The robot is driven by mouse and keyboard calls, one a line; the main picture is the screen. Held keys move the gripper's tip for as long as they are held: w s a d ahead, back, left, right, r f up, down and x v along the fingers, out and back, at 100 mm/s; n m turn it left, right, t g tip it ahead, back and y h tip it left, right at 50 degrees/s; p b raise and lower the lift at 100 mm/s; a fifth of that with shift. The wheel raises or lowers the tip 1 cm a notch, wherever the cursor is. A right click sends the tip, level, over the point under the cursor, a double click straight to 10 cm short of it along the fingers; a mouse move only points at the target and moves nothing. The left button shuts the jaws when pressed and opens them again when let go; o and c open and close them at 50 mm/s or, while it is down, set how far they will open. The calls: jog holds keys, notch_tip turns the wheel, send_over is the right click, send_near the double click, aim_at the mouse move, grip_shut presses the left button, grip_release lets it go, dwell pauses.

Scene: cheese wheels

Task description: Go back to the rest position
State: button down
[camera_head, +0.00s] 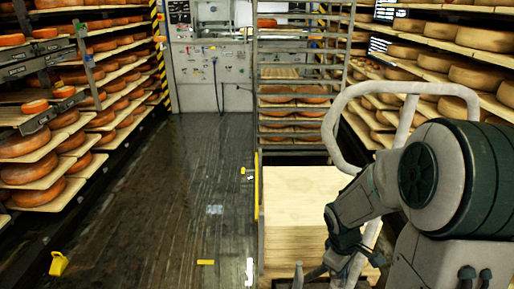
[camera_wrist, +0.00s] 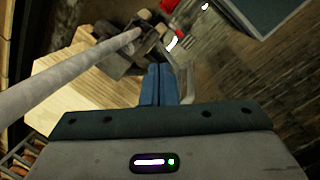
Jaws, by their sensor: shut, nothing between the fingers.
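In the wrist view my gripper (camera_wrist: 158,85) shows as two blue fingers pressed together with nothing between them. In the head view my arm is folded at the right, over the right side of a pale wooden board stack (camera_head: 300,200). The gripper itself cannot be made out clearly there. The wooden surface (camera_wrist: 80,85) also shows at the left of the wrist view, beside and beyond the fingers.
Shelves of cheese wheels line the left (camera_head: 40,170) and the right (camera_head: 470,75). A tall rack (camera_head: 292,95) with cheeses stands behind the boards. A light tubular rail (camera_head: 335,125) passes near my arm. The wet dark floor (camera_head: 190,190) is mostly clear. A yellow object (camera_head: 59,263) lies at lower left.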

jog(key=s+a+r+m+p, duration=0.2)
jog(key=s+r+m+p, duration=0.1)
jog(key=r, duration=0.6)
jog(key=s+a+r+m+t+y+p, duration=0.1)
jog(key=s+a+r+m+p, duration=0.2)
jog(key=r, duration=0.6)
jog(key=s+a+r+m+t+y+p, duration=0.1)
jog(key=s+a+r+m+p, duration=0.1)
jog(key=s+r+p, duration=0.3)
notch_tip(320, 180, up, 5)
jog(key=shift+a+f+m+p, duration=0.1)
jog(key=shift+a+m+p, duration=0.2)
jog(key=shift+m+p, duration=0.1)
jog(key=shift+s, duration=0.1)
